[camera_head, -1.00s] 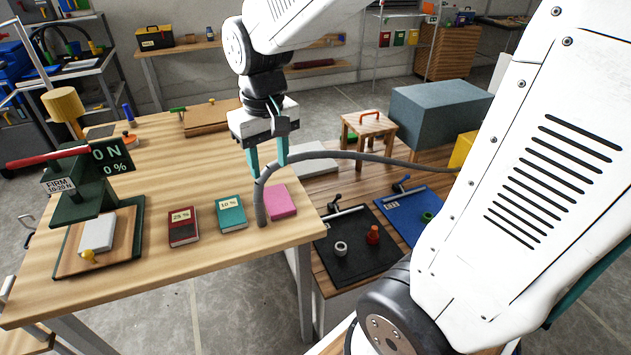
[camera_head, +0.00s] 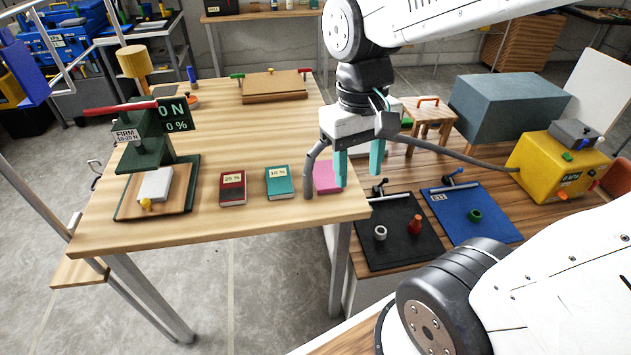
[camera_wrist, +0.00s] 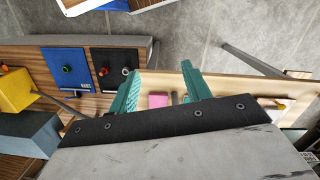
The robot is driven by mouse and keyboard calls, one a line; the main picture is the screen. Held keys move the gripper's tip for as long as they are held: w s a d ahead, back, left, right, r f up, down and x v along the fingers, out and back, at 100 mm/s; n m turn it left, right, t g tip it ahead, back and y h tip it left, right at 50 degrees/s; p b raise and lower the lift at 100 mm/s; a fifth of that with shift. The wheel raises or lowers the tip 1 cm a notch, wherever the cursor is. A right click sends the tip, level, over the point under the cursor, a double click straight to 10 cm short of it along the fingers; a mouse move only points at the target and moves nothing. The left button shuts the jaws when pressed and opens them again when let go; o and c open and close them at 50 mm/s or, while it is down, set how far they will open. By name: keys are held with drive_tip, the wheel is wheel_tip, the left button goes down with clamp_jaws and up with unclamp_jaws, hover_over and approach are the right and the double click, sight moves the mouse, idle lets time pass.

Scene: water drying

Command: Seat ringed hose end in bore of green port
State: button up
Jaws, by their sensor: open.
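The grey hose (camera_head: 456,157) runs from the yellow box, passes behind my gripper and bends down to its end (camera_head: 307,188) at the wooden table's right edge. No ring can be made out on that end. My gripper (camera_head: 358,167) is open, its teal fingers pointing down just right of the hose's bend, with no hose seen between them. In the wrist view my gripper's fingers (camera_wrist: 160,88) stand apart. The green port (camera_head: 475,216) sits on the blue board (camera_head: 497,232), right of my gripper; it also shows in the wrist view (camera_wrist: 67,69).
A black board (camera_head: 400,256) holds a grey ring-shaped port (camera_head: 380,232) and a red-orange fitting (camera_head: 415,225). The yellow box (camera_head: 535,165) stands at right. Pink (camera_head: 325,177), teal (camera_head: 279,184) and red (camera_head: 232,189) blocks lie on the table. A press (camera_head: 150,145) stands at left.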

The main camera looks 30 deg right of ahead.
sight(308, 172)
drive_tip(key=w+f+m, duration=0.2)
drive_tip(key=w+f, duration=0.2)
drive_tip(key=w, duration=0.2)
drive_tip(key=w+f+m, duration=0.1)
drive_tip(key=w+f, duration=0.3)
drive_tip(key=w, duration=0.3)
drive_tip(key=w+f+m+t, duration=0.1)
drive_tip(key=w+f+m, duration=0.1)
drive_tip(key=w+f, duration=0.2)
drive_tip(key=shift+w+d+m, duration=0.15)
drive_tip(key=shift+w+d, duration=0.05)
drive_tip(key=shift+w, duration=0.5)
drive_tip(key=shift+w+d+m, duration=0.15)
drive_tip(key=shift+w+d, duration=0.05)
drive_tip(key=shift+w, duration=0.45)
drive_tip(key=shift+f, duration=0.15)
wheel_tip(308, 172, down, 7)
drive_tip(key=shift+f, duration=0.2)
clamp_jaws()
